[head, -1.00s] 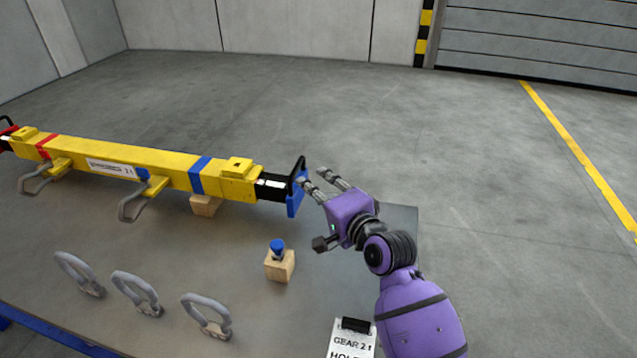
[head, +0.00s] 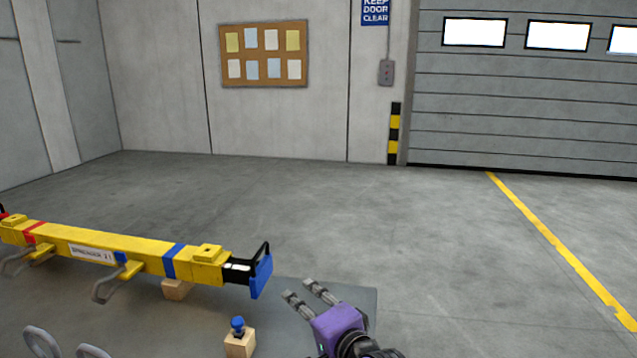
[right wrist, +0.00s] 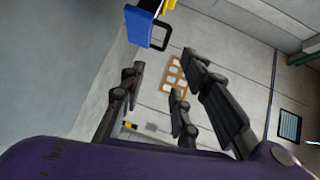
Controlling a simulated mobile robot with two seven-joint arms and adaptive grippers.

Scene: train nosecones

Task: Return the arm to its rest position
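My right gripper (head: 309,293) is purple with grey fingers. It is in the lower middle of the head view, above the right end of the grey table (head: 345,300). Its fingers are spread apart with nothing between them. The right wrist view also shows the open, empty fingers (right wrist: 160,95). The gripper is apart from the blue end plate (head: 261,277) of the yellow spreader beam (head: 130,250), which lies to its left. That end plate also shows at the top of the right wrist view (right wrist: 140,27). My left gripper is in neither view.
A wooden block (head: 240,343) with a blue-topped piece (head: 238,326) stands on the table, left of the gripper. Grey shackle-like loops (head: 42,342) show at the lower left. Open floor (head: 400,240) lies beyond the table, up to the wall and roller door (head: 520,110).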

